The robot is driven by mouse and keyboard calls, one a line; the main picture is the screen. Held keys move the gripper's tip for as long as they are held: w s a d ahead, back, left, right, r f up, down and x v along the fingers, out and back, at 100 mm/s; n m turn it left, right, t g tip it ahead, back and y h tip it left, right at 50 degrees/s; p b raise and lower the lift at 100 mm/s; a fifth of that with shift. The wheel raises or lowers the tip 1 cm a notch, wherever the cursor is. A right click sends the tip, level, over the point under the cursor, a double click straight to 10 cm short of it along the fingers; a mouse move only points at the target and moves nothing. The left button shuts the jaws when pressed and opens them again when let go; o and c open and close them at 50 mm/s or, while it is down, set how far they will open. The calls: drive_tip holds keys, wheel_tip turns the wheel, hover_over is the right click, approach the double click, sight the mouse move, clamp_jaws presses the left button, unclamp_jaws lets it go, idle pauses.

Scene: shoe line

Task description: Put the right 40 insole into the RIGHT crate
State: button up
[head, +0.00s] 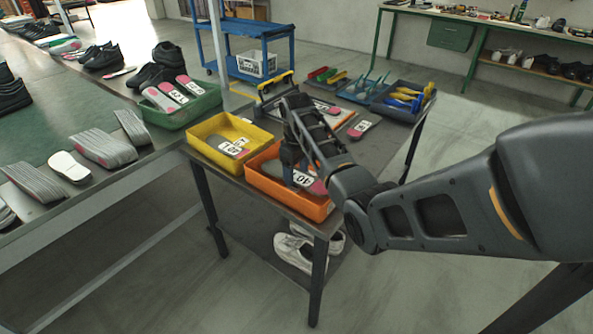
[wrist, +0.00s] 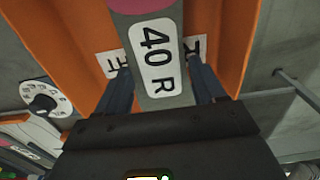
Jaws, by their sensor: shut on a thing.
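My gripper (wrist: 161,84) is shut on the right 40 insole (wrist: 155,18), a grey insole with a pink patch and a white label reading "40 R". In the head view my gripper (head: 290,165) is at the orange crate (head: 318,209), with the insole (head: 318,188) over or inside it; I cannot tell whether it touches the floor. In the wrist view the orange crate (wrist: 85,50) has a white label with upside-down letters, its middle hidden by the insole.
A yellow crate (head: 204,145) holding an insole stands left of the orange one. A green crate (head: 178,121) holds numbered insoles. A loose insole (head: 362,128) and blue bins (head: 407,113) of tools are farther back. White shoes (head: 296,250) are below the table.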

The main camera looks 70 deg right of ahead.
sight(297, 176)
drive_tip(key=shift+f, duration=0.6)
drive_tip(key=o, duration=1)
drive_tip(key=shift+r, duration=0.1)
drive_tip(key=shift+r+p, duration=1)
drive_tip(key=shift+r, duration=5.55)
